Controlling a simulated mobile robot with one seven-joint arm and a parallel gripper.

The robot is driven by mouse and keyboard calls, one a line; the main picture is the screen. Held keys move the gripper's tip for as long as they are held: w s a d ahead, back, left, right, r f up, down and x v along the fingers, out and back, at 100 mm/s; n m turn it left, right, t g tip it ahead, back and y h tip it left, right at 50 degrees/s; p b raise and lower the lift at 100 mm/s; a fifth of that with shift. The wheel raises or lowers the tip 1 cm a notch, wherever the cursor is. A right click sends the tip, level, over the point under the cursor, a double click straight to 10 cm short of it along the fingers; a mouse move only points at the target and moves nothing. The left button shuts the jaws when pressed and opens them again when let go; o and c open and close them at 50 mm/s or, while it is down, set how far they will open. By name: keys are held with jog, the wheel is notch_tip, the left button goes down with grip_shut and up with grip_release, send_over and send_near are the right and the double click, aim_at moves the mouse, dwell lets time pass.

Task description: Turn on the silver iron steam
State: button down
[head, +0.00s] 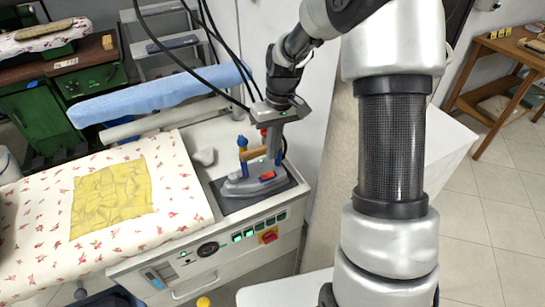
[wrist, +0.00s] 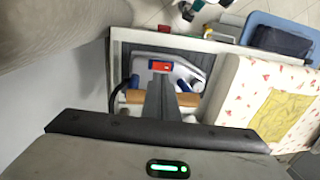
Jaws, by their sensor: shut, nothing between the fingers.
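The silver iron (head: 240,186) rests on a dark pad at the right end of the ironing station. It has an orange-brown handle (head: 253,153), blue parts and a red-and-blue switch (head: 267,176). My gripper (head: 273,155) points down over the iron, with its fingers shut and empty. In the wrist view my gripper (wrist: 160,80) reaches down past the handle (wrist: 150,98), with its tips close to the switch (wrist: 160,66). I cannot tell whether the tips touch it. The fingers hide part of the iron's body (wrist: 185,74).
The ironing board (head: 185,190), with a floral cover and a yellow cloth (head: 112,198), lies left of the iron. A blue padded arm (head: 160,95) is behind it. A white wall stands close behind.

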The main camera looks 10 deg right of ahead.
notch_tip(320, 180, up, 7)
send_over(263, 176)
jog(key=d, duration=0.4)
jog(key=shift+w+a+r, duration=0.1)
jog(key=shift+w+a, duration=0.1)
jog(key=shift+w, duration=0.25)
jog(key=b, duration=0.2)
jog(key=a+b, duration=0.1)
jog(key=b, duration=0.1)
jog(key=shift+s+a+r, duration=0.15)
jog(key=shift+a+r, duration=0.05)
jog(key=shift+a, duration=0.05)
jog(key=shift+f, duration=0.15)
jog(key=f, duration=0.4)
jog(key=a+f+b, duration=0.1)
jog(key=f, duration=0.4)
jog(key=f+b, duration=0.1)
jog(key=f, duration=0.3)
jog(key=shift+s+a+f, duration=0.2)
jog(key=shift+a+f, duration=0.15)
